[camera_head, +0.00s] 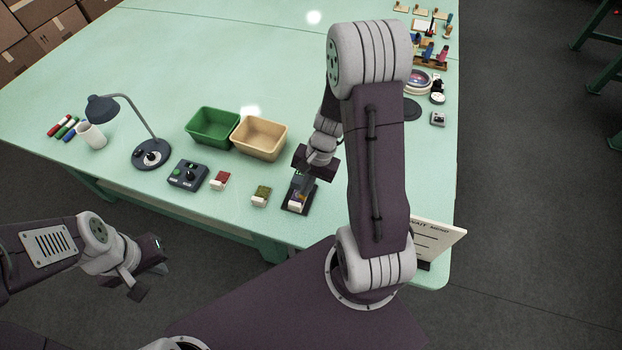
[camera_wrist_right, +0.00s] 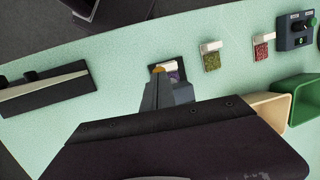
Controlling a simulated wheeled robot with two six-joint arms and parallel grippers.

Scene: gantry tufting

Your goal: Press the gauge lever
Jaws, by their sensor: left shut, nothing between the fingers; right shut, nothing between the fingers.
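The gauge (camera_head: 286,207) is a small dark device with a pale pad, standing near the front edge of the mint table. My right gripper (camera_head: 300,192) is shut and empty, pointing down right over the gauge and hiding much of it. In the right wrist view the fingertips (camera_wrist_right: 158,74) overlap the gauge (camera_wrist_right: 177,65), with a small orange-brown part at the tips. I cannot tell whether they touch the lever. My left gripper (camera_head: 146,281) is shut and empty, off the table at lower left.
A green tuft sample (camera_head: 261,195), a red one (camera_head: 221,180) and a dark control box (camera_head: 187,174) stand left of the gauge. Behind are a green bin (camera_head: 212,126) and a tan bin (camera_head: 259,138). A white sign (camera_head: 435,241) stands at the right front corner.

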